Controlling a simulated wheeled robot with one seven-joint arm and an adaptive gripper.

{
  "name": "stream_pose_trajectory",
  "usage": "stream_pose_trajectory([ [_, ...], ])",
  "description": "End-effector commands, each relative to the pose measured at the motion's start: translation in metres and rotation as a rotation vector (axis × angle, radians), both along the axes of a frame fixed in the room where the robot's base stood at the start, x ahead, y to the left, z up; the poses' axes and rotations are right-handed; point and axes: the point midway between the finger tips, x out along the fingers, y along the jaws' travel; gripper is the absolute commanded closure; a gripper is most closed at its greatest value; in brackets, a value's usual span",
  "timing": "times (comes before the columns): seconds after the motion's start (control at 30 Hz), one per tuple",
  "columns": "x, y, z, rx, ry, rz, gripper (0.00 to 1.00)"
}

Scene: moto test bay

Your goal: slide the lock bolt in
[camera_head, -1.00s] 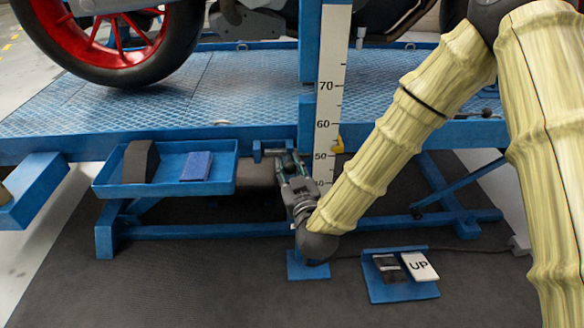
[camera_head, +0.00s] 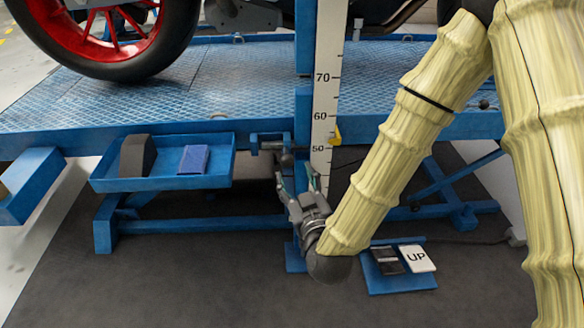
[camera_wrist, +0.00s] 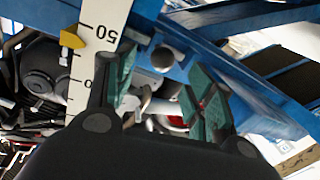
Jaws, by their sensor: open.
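The lock bolt (camera_head: 287,159) shows as a small dark grey knob by a blue bracket (camera_head: 268,141), just left of the ruled post at the lift's front edge. In the wrist view a round grey bolt end (camera_wrist: 162,57) sits against the blue beam, between and beyond the fingers. My gripper (camera_head: 297,184) is open and empty, just below and in front of the bolt, apparently apart from it. Its green-padded fingers (camera_wrist: 157,82) stand apart in the wrist view. How far the bolt is in cannot be told.
The white height scale (camera_head: 326,90) with a yellow pointer (camera_head: 334,135) stands close right of the bolt. A blue tray (camera_head: 110,184) with a dark block and a blue box hangs to the left. A pedal plate marked UP (camera_head: 418,258) lies on the floor.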

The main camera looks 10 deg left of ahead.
Motion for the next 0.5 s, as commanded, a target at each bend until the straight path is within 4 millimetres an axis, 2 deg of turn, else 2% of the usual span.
stream_pose_trajectory([
  [0.2, -0.030, -0.012, -0.001, 0.000, 0.001, 0.000, 0.46],
  [0.5, -0.042, -0.018, 0.000, 0.000, 0.000, -0.001, 0.46],
])
